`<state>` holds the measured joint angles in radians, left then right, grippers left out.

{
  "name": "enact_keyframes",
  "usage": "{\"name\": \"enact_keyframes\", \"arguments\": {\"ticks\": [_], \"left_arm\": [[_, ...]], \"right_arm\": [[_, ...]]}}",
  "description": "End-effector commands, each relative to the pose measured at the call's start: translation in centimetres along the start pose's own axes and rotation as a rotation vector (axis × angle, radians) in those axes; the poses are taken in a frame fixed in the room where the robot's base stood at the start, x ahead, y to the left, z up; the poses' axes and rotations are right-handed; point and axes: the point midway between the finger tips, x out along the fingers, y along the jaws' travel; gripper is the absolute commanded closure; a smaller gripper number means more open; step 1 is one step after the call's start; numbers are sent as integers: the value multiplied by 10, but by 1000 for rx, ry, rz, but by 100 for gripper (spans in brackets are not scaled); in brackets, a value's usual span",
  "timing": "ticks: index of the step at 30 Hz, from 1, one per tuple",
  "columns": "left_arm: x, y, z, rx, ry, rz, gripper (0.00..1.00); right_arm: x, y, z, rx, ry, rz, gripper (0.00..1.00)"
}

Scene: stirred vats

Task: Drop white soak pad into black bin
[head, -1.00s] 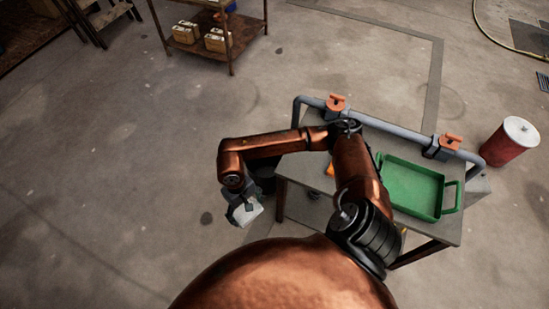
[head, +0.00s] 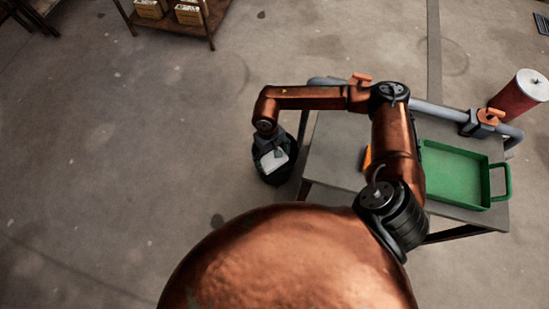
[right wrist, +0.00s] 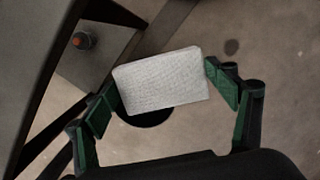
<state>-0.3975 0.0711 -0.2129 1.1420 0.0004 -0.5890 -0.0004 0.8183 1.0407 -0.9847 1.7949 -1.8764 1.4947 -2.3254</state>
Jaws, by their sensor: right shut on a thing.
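The white soak pad (head: 273,163) is held in my right gripper (head: 270,154), which hangs from the arm reaching left past the table. In the right wrist view the pad (right wrist: 160,80) is a pale woven block between the two green-padded fingers. The black bin (head: 280,180) stands on the floor at the table's left side, and the gripper and pad appear over it in the head view. In the right wrist view a dark round patch (right wrist: 150,120), seemingly the bin, shows partly below the pad, which hides the rest. My left gripper is not in view.
The grey table (head: 335,150) right of the bin carries a green tray (head: 455,175) and an orange item (head: 366,158). A pipe with orange valves runs along its back. A red drum (head: 518,95) stands behind. A shelf (head: 178,20) is far left. Floor at left is clear.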

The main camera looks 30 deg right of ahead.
Motion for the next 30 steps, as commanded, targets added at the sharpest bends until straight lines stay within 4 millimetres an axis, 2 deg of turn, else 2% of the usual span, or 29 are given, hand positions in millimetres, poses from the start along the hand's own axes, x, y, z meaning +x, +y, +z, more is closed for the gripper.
{"name": "enact_keyframes", "arguments": {"ticks": [1,8,12,18,24,30], "left_arm": [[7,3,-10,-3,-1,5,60],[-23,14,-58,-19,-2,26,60],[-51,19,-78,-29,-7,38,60],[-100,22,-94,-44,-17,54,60],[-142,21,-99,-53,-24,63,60],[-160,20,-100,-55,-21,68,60]], "right_arm": [[27,9,-14,1,-8,4,44],[89,43,-69,-9,-8,5,44],[126,68,-105,-12,-9,5,44],[173,106,-153,-11,-9,4,44],[199,135,-185,-11,-4,2,44],[205,146,-196,-13,-1,1,44]]}}
